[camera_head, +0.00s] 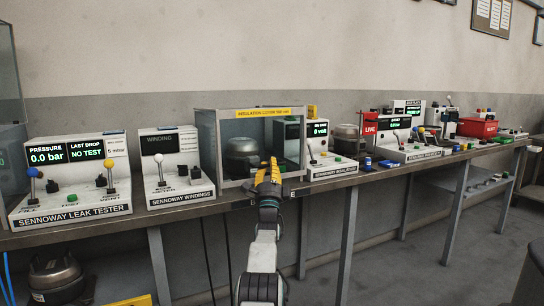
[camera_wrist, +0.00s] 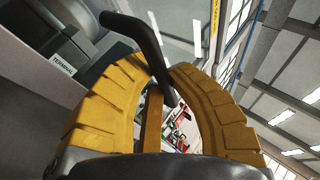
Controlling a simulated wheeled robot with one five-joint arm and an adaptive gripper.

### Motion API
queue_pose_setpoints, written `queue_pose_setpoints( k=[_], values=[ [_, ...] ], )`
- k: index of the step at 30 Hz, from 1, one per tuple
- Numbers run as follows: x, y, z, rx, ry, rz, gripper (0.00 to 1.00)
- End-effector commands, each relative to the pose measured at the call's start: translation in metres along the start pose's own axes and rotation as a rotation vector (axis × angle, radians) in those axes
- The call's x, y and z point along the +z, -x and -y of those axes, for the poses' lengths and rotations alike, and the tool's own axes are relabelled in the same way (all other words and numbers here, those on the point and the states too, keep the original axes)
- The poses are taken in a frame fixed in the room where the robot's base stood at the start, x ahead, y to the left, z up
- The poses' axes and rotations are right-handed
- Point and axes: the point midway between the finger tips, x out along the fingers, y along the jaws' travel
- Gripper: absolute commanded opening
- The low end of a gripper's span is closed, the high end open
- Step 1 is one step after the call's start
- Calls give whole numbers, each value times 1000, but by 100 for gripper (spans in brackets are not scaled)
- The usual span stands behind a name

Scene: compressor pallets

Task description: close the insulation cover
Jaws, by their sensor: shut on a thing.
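The insulation cover (camera_head: 212,150) is a grey-framed box with clear panels and a yellow label strip along its top. A dark round compressor (camera_head: 241,152) stands inside it. A dark cylinder and a "TERMINAL" label (camera_wrist: 62,63) show at the left there. I cannot tell from these views how far the cover stands open.
The Sennoway windings unit (camera_head: 178,170) and leak tester (camera_head: 70,180) stand left on the bench. The bench's front edge runs below my gripper.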

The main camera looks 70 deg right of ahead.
Motion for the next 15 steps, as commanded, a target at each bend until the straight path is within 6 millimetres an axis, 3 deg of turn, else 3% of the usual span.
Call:
queue_pose_setpoints(
  k=[7,15],
  values=[
    [-4,7,-21,1,2,3,0],
    [-5,9,-30,4,2,4,0]
  ],
)
